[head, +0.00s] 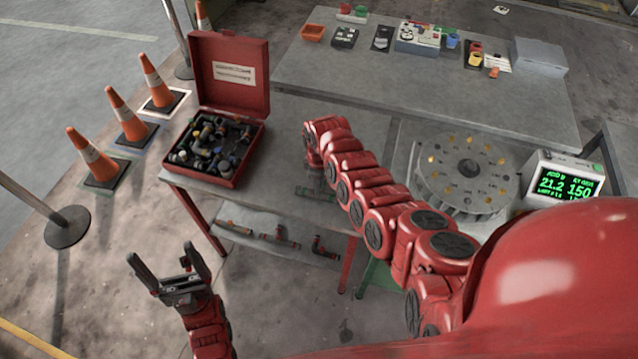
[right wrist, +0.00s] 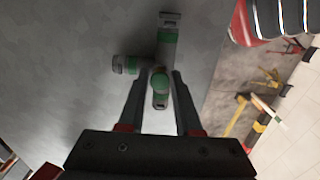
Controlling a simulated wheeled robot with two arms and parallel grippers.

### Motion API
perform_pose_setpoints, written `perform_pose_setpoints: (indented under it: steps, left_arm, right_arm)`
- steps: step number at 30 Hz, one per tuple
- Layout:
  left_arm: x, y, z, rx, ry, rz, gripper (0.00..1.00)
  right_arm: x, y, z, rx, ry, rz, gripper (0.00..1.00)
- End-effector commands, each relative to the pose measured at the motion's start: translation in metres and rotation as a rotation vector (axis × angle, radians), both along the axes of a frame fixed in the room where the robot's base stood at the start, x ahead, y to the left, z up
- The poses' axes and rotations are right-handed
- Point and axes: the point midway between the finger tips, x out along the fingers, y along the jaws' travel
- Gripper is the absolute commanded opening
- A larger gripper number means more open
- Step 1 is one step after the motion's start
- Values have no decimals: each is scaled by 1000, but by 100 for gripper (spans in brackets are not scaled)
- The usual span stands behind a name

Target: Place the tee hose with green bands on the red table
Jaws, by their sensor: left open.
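The tee hose with green bands (right wrist: 166,48) shows in the right wrist view on a flat grey surface. One branch points left, and another comes toward my right gripper (right wrist: 160,76). My right gripper's fingers stand apart on either side of the near branch, with what looks like a small gap. In the head view my right arm reaches over the red table (head: 285,155), which has red legs and a grey top; its gripper is mostly hidden behind the arm. My left gripper (head: 168,268) is open and empty above the floor, left of the table's front.
An open red case (head: 232,75) full of fittings stands on the red table's left part. Several parts lie on its lower shelf (head: 270,240). A round grey machine (head: 465,175) and a display (head: 565,180) stand at the right. Orange cones (head: 90,155) stand at the left.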

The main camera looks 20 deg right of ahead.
Motion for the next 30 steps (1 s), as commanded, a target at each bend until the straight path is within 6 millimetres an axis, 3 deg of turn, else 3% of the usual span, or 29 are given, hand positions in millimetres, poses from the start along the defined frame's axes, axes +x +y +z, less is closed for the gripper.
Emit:
perform_pose_setpoints:
  steps: [1, 3, 4, 17, 30]
  left_arm:
    - [0, 0, 0, 0, 0, 0, 90]
    - [0, 0, 0, 0, 0, 0, 90]
    - [0, 0, 0, 0, 0, 0, 90]
    - [0, 0, 2, 0, 0, 0, 90]
    - [0, 0, -12, 0, 0, 0, 90]
  right_arm:
    - [0, 0, 0, 0, 0, 0, 44]
    - [0, 0, 0, 0, 0, 0, 57]
    - [0, 0, 0, 0, 0, 0, 58]
    - [0, 1, 7, -1, -1, 2, 58]
    - [1, 1, 61, 2, -5, -2, 58]
